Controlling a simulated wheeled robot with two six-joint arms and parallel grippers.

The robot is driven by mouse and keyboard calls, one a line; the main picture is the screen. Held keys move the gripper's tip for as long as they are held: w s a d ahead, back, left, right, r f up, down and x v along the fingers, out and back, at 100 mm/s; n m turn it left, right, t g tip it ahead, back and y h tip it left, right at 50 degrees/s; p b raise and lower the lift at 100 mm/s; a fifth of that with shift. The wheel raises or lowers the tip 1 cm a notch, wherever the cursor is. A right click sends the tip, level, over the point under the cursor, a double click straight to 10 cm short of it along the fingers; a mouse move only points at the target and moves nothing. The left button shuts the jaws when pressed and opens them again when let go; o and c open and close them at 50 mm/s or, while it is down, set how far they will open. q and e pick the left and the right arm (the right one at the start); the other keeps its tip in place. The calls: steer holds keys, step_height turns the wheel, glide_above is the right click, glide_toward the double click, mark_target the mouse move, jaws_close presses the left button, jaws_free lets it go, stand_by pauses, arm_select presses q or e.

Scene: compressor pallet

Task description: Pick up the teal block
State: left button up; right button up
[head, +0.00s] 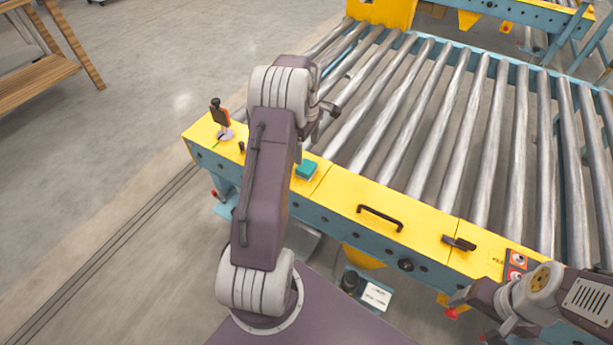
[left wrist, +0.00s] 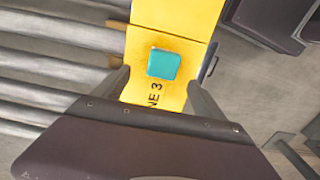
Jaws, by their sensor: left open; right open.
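The teal block (head: 306,170) sits on the yellow top ledge (head: 345,195) along the conveyor's near side, just right of my left arm. In the left wrist view the teal block (left wrist: 164,64) lies on the yellow strip, above black lettering. My left gripper (left wrist: 160,79) is open, its fingers on either side below the block in the picture, with nothing between them. In the head view the left gripper (head: 325,112) is partly hidden behind its wrist, above the rollers. My right gripper (head: 483,315) is at the lower right, open, partly hidden by its wrist.
Metal rollers (head: 420,120) fill the conveyor beyond the ledge. A black handle (head: 380,217), a dark latch (head: 459,243) and a red button panel (head: 516,262) stand on the ledge. An orange-and-black device (head: 221,115) stands at its left end. A wooden bench (head: 40,75) is far left.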

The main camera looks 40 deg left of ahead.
mark_target(306, 166)
arm_select(q)
step_height(306, 166, down, 4)
steer(key=shift+r+b, duration=0.1)
steer(key=shift+b, duration=0.85)
steer(key=f+b, duration=0.2)
steer(key=f, duration=0.1)
steer(key=f+b, duration=0.1)
steer(key=shift+s+d+f, duration=0.15)
steer(key=shift+s+f, duration=0.15)
steer(key=shift+s, duration=0.05)
steer(key=shift+f, duration=0.4)
steer(key=shift+r, duration=0.15)
steer(key=c, duration=1.5)
steer(key=shift+r, duration=0.1)
steer(key=shift+c, duration=0.2)
